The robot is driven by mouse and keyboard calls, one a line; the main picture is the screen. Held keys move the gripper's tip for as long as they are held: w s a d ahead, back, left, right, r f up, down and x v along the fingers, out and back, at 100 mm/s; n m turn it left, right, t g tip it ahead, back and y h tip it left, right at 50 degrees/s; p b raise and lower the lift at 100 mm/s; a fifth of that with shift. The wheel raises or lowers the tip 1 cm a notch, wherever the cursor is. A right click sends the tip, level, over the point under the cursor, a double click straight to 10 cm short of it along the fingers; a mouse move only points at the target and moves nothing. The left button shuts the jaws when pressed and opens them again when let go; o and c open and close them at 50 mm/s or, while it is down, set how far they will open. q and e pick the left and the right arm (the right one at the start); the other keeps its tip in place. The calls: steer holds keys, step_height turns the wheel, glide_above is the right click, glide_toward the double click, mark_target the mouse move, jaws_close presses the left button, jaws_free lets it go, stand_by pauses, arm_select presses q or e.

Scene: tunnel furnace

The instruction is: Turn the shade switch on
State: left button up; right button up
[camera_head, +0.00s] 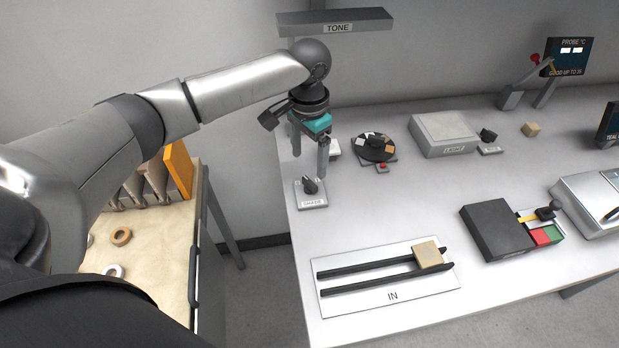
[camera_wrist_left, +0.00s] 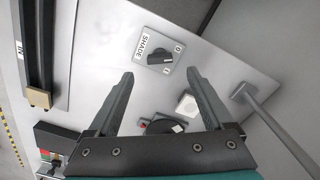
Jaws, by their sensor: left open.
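The shade switch (camera_head: 310,199) is a small light plate with a dark rotary knob near the table's left edge. In the left wrist view the switch (camera_wrist_left: 149,38) shows the label SHADE, the marks 0 and I, and its dark knob (camera_wrist_left: 160,57). I cannot tell for sure which mark the knob points to. My left gripper (camera_head: 310,160) is open and empty, fingers pointing down, just above and behind the switch. In the wrist view the knob lies just beyond the gap between the fingertips (camera_wrist_left: 160,73). My right gripper is out of view.
A round dark dial (camera_head: 375,147) with pale pieces stands right of the gripper. The IN plate (camera_head: 350,301) with two dark rails lies in front. The tabletop between is clear.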

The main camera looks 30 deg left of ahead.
mark_target(309, 182)
arm_select(q)
step_height(309, 182, down, 7)
steer(key=shift+b, duration=0.55)
steer(key=shift+r, duration=0.1)
jaws_close()
